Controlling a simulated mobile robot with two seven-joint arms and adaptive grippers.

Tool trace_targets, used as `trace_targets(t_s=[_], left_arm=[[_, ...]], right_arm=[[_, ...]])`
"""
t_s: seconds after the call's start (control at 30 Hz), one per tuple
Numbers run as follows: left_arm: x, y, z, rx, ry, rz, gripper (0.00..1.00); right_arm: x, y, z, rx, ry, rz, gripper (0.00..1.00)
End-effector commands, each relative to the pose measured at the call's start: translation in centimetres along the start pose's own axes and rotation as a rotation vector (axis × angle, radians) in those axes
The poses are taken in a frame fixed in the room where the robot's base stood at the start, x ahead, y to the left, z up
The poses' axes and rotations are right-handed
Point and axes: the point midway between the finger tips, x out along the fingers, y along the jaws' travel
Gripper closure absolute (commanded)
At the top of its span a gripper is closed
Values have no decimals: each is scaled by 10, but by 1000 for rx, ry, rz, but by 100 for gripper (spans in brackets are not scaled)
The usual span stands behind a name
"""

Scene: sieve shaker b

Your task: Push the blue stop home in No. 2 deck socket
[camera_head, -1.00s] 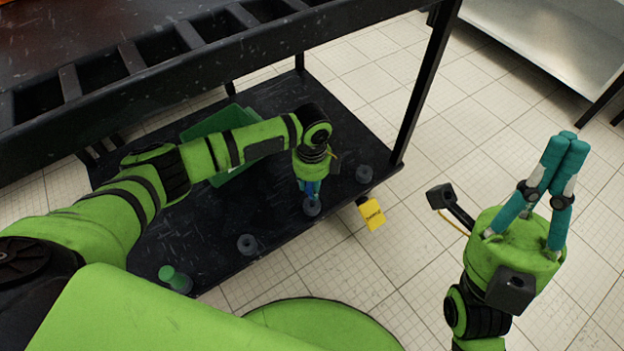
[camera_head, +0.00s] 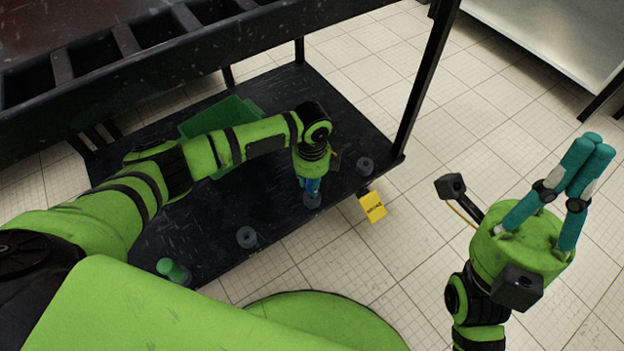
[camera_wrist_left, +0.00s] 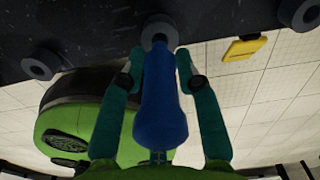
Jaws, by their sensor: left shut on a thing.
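The blue stop (camera_wrist_left: 160,112) is held between the teal fingers of my left gripper (camera_head: 309,183), which is shut on it. The left wrist view shows its narrower end at a grey ring socket (camera_wrist_left: 158,32) on the black lower deck. In the head view the stop stands over that socket (camera_head: 312,201), second from the right in the row. The end appears to meet the socket; I cannot tell how deep it sits. No number is readable. My right gripper (camera_head: 590,150) is raised over the floor at the right, its fingertips together and empty.
Other grey sockets (camera_head: 366,166) (camera_head: 246,237) flank this one. A green stop (camera_head: 173,271) stands in the leftmost. A green bin (camera_head: 222,115) is behind my left arm. A yellow tag (camera_head: 372,206) hangs at the deck edge. A black upper frame (camera_head: 200,60) overhangs.

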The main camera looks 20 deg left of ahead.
Motion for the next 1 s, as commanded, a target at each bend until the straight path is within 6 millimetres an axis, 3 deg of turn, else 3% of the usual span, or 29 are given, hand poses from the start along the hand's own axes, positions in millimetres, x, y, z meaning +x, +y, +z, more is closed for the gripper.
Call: trace_targets(t_s=[1.0], left_arm=[[-1,0,0,0,0,-1,100]], right_arm=[[11,0,-2,-1,-4,-1,100]])
